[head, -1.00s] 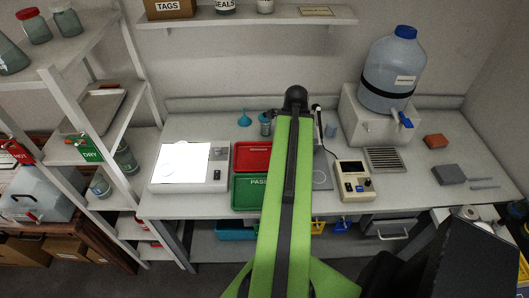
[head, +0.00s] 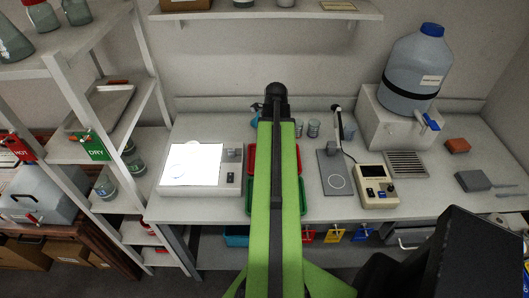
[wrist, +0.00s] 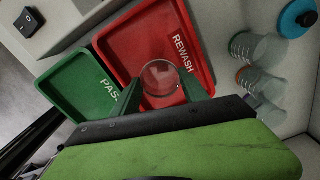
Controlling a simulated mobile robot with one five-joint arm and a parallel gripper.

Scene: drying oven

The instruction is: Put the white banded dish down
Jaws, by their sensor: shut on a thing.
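A small round clear dish (wrist: 160,76) with a pale rim sits between the green fingers of my gripper (wrist: 163,90) in the wrist view. The gripper is shut on it; the colour of any band is hard to tell. In the head view my arm hides the dish, the gripper and the middle of both trays; edges of the red tray (head: 252,160) and green tray (head: 252,200) show.
A lit light box (head: 230,190) stands left of the trays, with a faint round outline on its bright panel. Beakers (head: 313,128) stand behind. A grey plate stand (head: 333,172), a beige meter (head: 377,187) and a large water carboy (head: 412,70) are to the right.

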